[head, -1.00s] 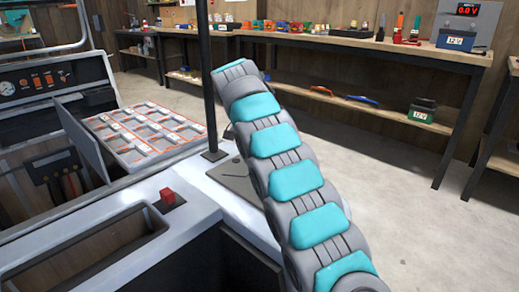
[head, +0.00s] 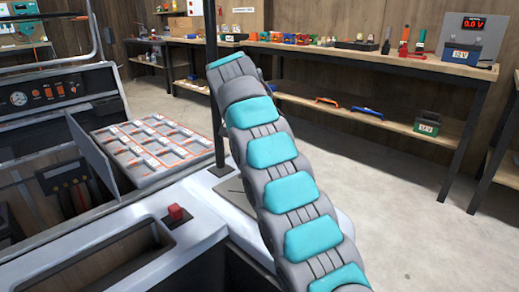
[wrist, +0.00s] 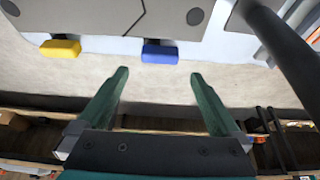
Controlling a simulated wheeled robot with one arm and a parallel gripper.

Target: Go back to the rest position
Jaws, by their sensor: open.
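My gripper (wrist: 157,88) shows in the wrist view with its two green fingers spread apart and nothing between them. It is over pale floor, apart from the grey panelled surface (wrist: 90,15) at the top of that view. A yellow block (wrist: 60,49) and a blue block (wrist: 160,53) sit at the edge of that surface, beyond the fingertips. In the head view my grey and teal arm reaches up through the middle, and the gripper itself is hidden there.
A black post (head: 213,90) stands just left of my arm. The cart has an open compartment tray (head: 145,145) and a red button (head: 176,213). A workbench (head: 370,60) with tools and a 12 V battery (head: 465,52) runs along the back wall. The floor (head: 400,200) at right is clear.

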